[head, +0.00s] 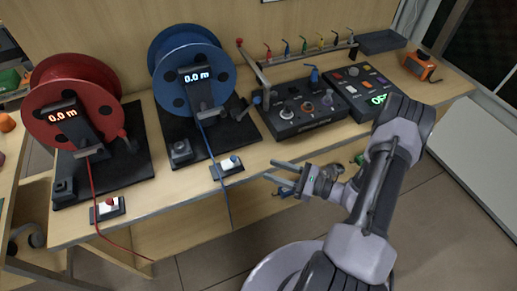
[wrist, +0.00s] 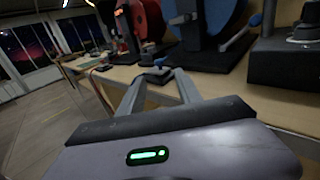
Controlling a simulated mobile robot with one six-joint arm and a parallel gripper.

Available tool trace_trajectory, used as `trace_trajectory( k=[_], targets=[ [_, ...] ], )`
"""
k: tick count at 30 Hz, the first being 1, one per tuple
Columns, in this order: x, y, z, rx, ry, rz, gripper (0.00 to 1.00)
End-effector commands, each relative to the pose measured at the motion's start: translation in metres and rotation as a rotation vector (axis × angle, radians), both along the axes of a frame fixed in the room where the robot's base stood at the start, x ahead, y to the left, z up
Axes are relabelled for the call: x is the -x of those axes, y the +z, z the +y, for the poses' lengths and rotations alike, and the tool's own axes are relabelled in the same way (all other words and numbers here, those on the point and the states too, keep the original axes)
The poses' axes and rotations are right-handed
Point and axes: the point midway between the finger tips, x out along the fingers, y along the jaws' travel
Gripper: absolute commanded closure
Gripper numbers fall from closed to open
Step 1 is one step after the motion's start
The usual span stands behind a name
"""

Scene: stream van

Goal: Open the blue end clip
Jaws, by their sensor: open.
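A blue line runs from the reel past the clip and hangs over the edge. My gripper (head: 270,171) is open and empty, to the right of the clip and apart from it, by the bench front. In the wrist view, the clip (wrist: 153,63) shows small, beyond the fingertips (wrist: 160,76). Whether the clip is open or shut is too small to tell.
Control boxes (head: 303,110), a rack of coloured cables (head: 310,52) and an orange device (head: 420,66) are to the right. The floor in front is open.

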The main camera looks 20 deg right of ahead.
Motion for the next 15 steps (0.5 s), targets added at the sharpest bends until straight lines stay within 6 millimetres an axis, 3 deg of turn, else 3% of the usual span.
trace_trajectory(
  k=[5, 15],
  targets=[
    [-0.020, -0.003, 0.023, 0.003, 0.036, 0.007, 0.59],
    [-0.087, -0.003, 0.091, 0.004, 0.032, 0.004, 0.59]
  ],
)
